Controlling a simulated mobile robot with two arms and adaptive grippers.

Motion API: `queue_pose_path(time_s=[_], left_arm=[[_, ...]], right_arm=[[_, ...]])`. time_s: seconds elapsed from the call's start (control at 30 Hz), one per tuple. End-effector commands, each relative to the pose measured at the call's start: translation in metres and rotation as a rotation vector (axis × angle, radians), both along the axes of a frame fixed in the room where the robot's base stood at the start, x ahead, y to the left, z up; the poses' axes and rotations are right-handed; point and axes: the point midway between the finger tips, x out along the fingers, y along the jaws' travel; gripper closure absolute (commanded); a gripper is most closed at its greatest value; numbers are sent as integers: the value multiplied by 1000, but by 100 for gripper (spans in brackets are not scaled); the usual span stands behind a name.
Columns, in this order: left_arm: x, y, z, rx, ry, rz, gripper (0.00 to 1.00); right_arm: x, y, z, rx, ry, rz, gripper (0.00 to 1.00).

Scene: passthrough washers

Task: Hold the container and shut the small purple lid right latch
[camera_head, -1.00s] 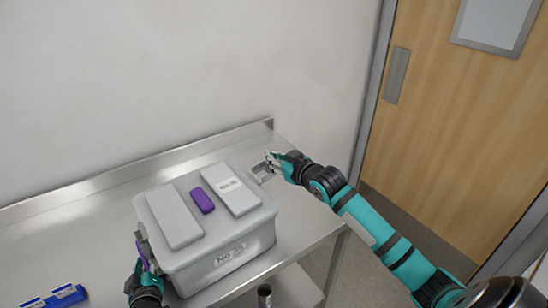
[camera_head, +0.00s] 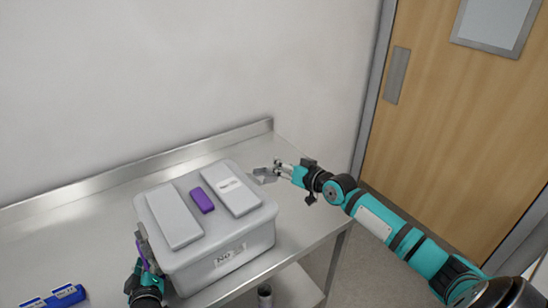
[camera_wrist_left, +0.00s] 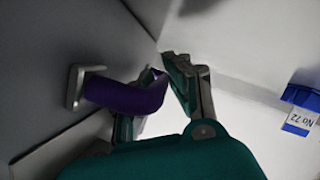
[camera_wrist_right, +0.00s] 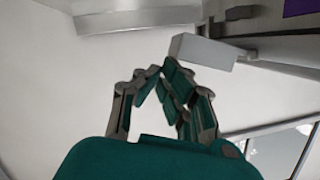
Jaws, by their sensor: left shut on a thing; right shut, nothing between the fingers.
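The grey container (camera_head: 222,262) stands on the steel table with its lid (camera_head: 185,228) on; a small purple piece (camera_head: 202,200) sits in the lid's middle. The right latch (camera_head: 264,175) sticks outward from the container's right side and shows as a grey flap in the right wrist view (camera_wrist_right: 203,50). My left gripper (camera_head: 143,272) is shut on the purple side handle (camera_wrist_left: 130,95) at the container's left. My right gripper (camera_head: 279,168) is shut and empty just right of the latch. In the right wrist view its fingertips (camera_wrist_right: 160,72) are close to the flap; contact is unclear.
Blue labelled boxes (camera_head: 55,296) lie at the table's front left. A cylindrical object (camera_head: 265,295) stands on the lower shelf (camera_head: 300,288). A wall and raised table edge (camera_head: 160,157) run behind. A wooden door (camera_head: 455,130) is at the right.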

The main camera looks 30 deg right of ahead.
Motion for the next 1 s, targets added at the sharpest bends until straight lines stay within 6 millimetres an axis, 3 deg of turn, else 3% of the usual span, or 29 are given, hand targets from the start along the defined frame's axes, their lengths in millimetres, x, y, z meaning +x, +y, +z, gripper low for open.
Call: queue_pose_path(time_s=[0.43, 0.63, 1.0], left_arm=[[0, 1, -1, 2, 1, 2, 100], [0, 1, -1, 2, 1, 2, 100], [0, 1, -1, 2, 1, 2, 100]], right_arm=[[0, -4, -27, 394, 37, -8, 100], [0, -2, -40, 453, 40, -7, 100], [0, 10, -68, 801, 69, -4, 100]])
